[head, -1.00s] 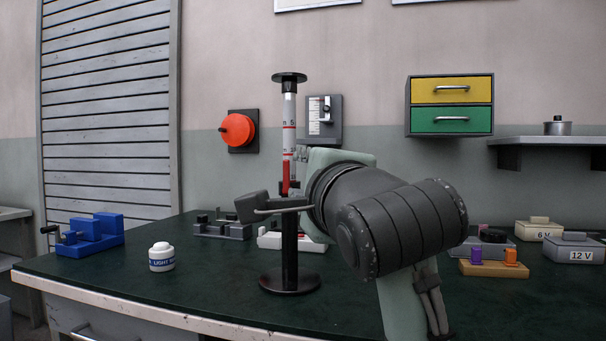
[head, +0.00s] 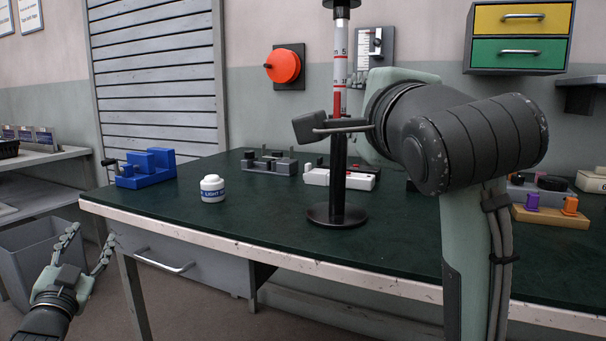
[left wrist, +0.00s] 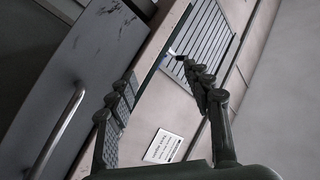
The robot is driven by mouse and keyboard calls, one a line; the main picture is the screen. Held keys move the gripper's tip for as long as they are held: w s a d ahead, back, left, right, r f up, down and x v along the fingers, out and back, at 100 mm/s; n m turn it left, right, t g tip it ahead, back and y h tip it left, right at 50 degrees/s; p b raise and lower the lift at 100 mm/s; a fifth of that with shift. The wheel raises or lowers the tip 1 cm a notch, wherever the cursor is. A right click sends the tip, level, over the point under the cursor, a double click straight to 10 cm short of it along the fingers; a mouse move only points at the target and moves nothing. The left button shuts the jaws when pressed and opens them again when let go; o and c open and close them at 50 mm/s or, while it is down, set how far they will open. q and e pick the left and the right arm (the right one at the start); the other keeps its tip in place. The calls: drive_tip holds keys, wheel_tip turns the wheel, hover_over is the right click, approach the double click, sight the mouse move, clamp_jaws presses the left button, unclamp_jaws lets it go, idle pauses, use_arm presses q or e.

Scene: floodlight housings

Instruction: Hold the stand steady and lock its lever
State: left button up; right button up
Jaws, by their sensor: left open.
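The stand (head: 338,180) is upright on the green bench top, with a round black base, a dark pole and a white, red-marked column above. A dark block with a thin metal bar, seemingly the lever (head: 312,127), sticks out to the left at mid-height. My right arm reaches the stand from the right.
A blue vise (head: 147,170) and a white jar (head: 212,188) stand left of the stand. A grey fixture (head: 270,162) and a white one (head: 318,177) lie behind it. A grey bin (head: 30,250) is near my left gripper. The bench front is clear.

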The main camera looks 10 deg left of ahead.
use_arm(q)
drive_tip(key=w+r+n+t, duration=0.15)
drive_tip(key=w+r, duration=0.25)
drive_tip(key=r, duration=0.6)
drive_tip(key=w+d+r+m+h, duration=0.1)
drive_tip(key=w+d+r+h, duration=0.25)
drive_tip(key=d, duration=0.25)
drive_tip(key=w+d+r+m+h, duration=0.1)
drive_tip(key=w+d+r+h, duration=0.1)
drive_tip(key=d+h, duration=0.3)
drive_tip(key=m+g+h, duration=0.8)
drive_tip(key=g+h, duration=0.3)
drive_tip(key=h, duration=0.1)
approach(332, 169)
drive_tip(key=x, duration=0.4)
drive_tip(key=shift+w+d+f+n+h, duration=0.15)
drive_tip(key=shift+w+n+h, duration=0.05)
drive_tip(key=shift+n+h, duration=0.05)
drive_tip(key=shift+x, duration=3.5)
drive_tip(key=shift+c, duration=0.6)
